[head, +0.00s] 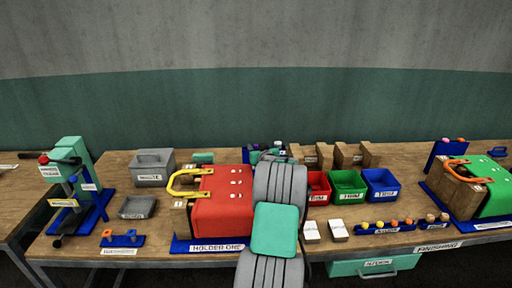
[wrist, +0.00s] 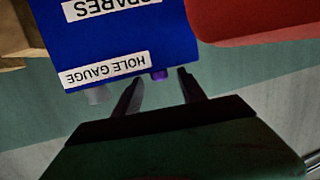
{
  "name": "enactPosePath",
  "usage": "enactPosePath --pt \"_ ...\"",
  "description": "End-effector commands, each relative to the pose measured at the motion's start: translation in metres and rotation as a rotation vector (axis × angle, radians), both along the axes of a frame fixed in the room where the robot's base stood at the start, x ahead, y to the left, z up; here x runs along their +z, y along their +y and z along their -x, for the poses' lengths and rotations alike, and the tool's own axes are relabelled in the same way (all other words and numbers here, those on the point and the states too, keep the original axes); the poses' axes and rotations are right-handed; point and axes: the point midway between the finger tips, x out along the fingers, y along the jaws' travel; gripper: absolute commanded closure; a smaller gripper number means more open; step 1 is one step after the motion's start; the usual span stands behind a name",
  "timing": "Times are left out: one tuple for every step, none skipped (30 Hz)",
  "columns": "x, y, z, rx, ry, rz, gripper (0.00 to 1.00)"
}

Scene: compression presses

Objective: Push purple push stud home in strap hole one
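In the wrist view a small purple stud (wrist: 159,74) shows at the edge of a blue block (wrist: 110,45) labelled SPARES and HOLE GAUGE, upside down in this view. Most of the stud is hidden. My gripper (wrist: 158,78) is open, its fingertips on either side of the stud with gaps, apparently not touching it. In the head view my arm hides the gripper; blue parts (head: 254,155) show behind it. A red bag (head: 222,205) with a yellow handle (head: 186,183) and white spots stands on HOLDER ONE. I cannot make out strap hole one.
Red (head: 317,188), green (head: 347,186) and blue (head: 380,185) bins stand right of my arm, with wooden blocks (head: 325,156) behind. A red surface (wrist: 255,20) lies close to my gripper.

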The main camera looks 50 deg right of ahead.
Motion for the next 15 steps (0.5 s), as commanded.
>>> enactPosePath --pt "-0.0003 0.0001 0.0000 0.000 0.000 0.000 0.55" --pt "-0.0003 0.0002 0.0001 0.000 0.000 0.000 0.58" --pt "-0.0004 0.0002 0.0001 0.000 0.000 0.000 0.61" --pt "-0.0003 0.0002 0.0001 0.000 0.000 0.000 0.64" --pt "-0.0004 0.0002 0.0001 0.000 0.001 -0.001 0.66" --pt "-0.0003 0.0002 0.0001 0.000 0.000 0.000 0.69" --pt "-0.0004 0.0002 0.0002 0.000 0.001 -0.001 0.72" --pt "-0.0004 0.0002 0.0002 0.000 0.001 -0.001 0.74" --pt "-0.0004 0.0003 0.0001 0.000 0.001 -0.001 0.78" --pt "-0.0004 0.0003 0.0001 0.000 0.001 -0.001 0.80" --pt "-0.0004 0.0003 0.0001 0.000 0.001 -0.001 0.82" --pt "-0.0004 0.0003 0.0001 0.000 0.001 -0.001 0.86" --pt "-0.0004 0.0003 0.0001 0.000 0.001 -0.001 0.88" --pt "-0.0004 0.0003 0.0001 0.000 0.001 -0.001 0.91" --pt "-0.0003 0.0004 0.0002 0.000 0.001 -0.001 0.94"
